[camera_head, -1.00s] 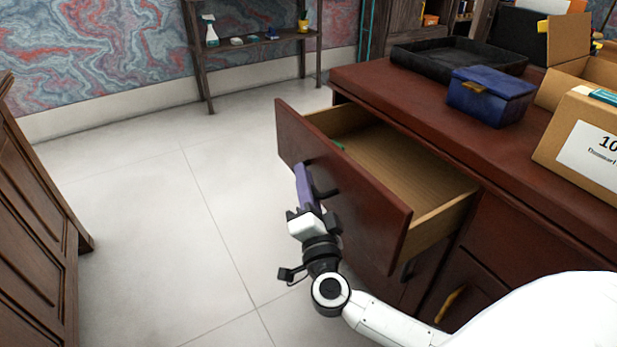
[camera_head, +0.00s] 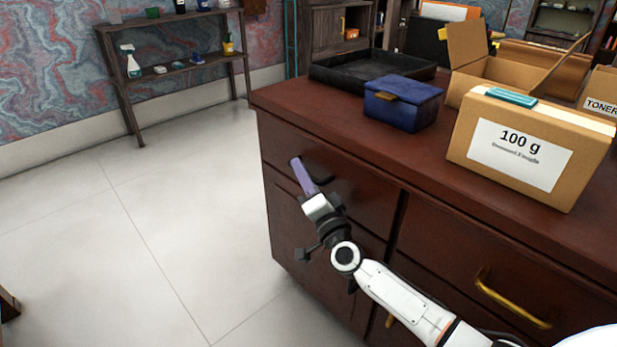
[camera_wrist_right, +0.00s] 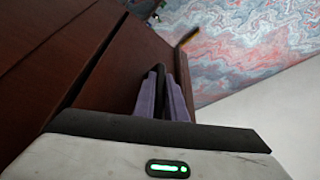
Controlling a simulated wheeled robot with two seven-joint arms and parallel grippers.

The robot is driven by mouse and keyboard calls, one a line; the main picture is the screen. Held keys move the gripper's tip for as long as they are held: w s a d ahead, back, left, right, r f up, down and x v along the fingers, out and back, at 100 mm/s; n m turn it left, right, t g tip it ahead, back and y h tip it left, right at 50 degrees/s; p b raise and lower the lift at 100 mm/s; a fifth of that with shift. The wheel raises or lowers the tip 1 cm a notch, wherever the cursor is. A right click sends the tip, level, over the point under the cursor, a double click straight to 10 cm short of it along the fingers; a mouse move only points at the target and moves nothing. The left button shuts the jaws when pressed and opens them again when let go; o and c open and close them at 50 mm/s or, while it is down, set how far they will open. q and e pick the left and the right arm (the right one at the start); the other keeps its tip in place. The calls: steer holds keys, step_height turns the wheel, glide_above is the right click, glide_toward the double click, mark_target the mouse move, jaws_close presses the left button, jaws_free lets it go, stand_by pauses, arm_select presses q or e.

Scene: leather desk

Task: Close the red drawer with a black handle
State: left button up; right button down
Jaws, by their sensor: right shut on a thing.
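The red-brown drawer (camera_head: 352,193) is at the upper left of the desk front, and its face looks flush with the desk in the head view. Its black handle (camera_head: 321,180) shows partly beside my right gripper (camera_head: 303,172). In the right wrist view the purple fingers (camera_wrist_right: 163,95) are shut on the dark handle (camera_wrist_right: 160,85), which lies between them. The rest of the handle is hidden by the fingers. My left gripper is in neither view.
On the desk top (camera_head: 300,101) are a black tray (camera_head: 345,78), a blue box (camera_head: 402,105) and a cardboard box labelled 100 g (camera_head: 530,150). Another drawer has a gold handle (camera_head: 512,301). A shelf (camera_head: 180,75) stands by the wall.

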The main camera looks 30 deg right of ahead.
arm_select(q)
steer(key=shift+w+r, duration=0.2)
arm_select(e)
steer(key=shift+d, duration=0.25)
steer(key=c, duration=1.8)
jaws_free()
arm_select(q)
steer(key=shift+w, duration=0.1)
